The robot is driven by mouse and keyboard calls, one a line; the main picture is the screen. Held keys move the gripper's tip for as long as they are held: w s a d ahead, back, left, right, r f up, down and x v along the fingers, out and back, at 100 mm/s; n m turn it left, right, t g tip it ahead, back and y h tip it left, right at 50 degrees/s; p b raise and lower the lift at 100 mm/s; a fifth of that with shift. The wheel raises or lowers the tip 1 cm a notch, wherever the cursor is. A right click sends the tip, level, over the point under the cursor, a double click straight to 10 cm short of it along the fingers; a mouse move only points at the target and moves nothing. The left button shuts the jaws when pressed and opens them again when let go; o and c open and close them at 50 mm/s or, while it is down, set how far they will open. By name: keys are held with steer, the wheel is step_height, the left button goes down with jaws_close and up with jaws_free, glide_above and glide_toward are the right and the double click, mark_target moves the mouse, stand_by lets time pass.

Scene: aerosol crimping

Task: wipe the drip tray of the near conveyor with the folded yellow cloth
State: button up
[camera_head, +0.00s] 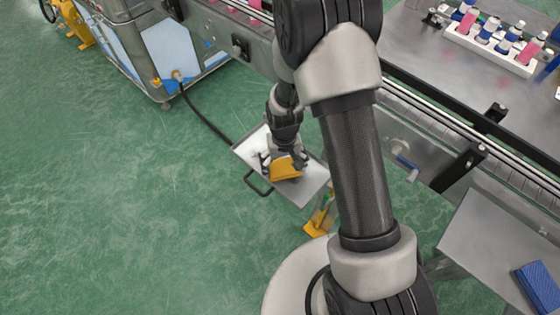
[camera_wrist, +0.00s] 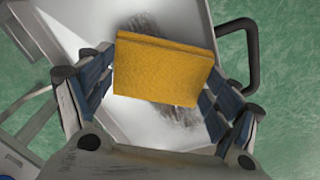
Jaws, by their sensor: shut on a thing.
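The folded yellow cloth (camera_head: 286,169) is in my gripper (camera_head: 284,163), over the drip tray. In the wrist view the cloth (camera_wrist: 160,70) sits between the two fingers of my gripper (camera_wrist: 158,82), which are shut on it. The drip tray (camera_head: 306,191) is a shallow grey metal tray with a raised rim and a dark handle on its left side. In the wrist view the tray (camera_wrist: 75,18) shows dark smudges above and below the cloth. I cannot tell whether the cloth touches the tray floor.
The near conveyor (camera_head: 420,119) runs beside the tray, partly behind my arm. A white rack (camera_head: 490,47) of bottles stands at the upper right. A blue block (camera_head: 540,287) lies on a grey table (camera_head: 490,235) at the lower right. Green floor is clear at left.

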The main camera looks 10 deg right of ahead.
mark_target(295, 182)
steer(key=shift+s+d+f, duration=0.15)
steer(key=shift+s+d, duration=0.6)
steer(key=shift+s, duration=0.3)
steer(key=shift+s+d+f, duration=0.1)
steer(key=shift+s+d, duration=0.6)
steer(key=shift+s, duration=0.35)
steer(key=shift+s+d+r, duration=0.1)
steer(key=shift+s+d, duration=0.2)
steer(key=shift+s, duration=0.25)
steer(key=shift+w, duration=0.1)
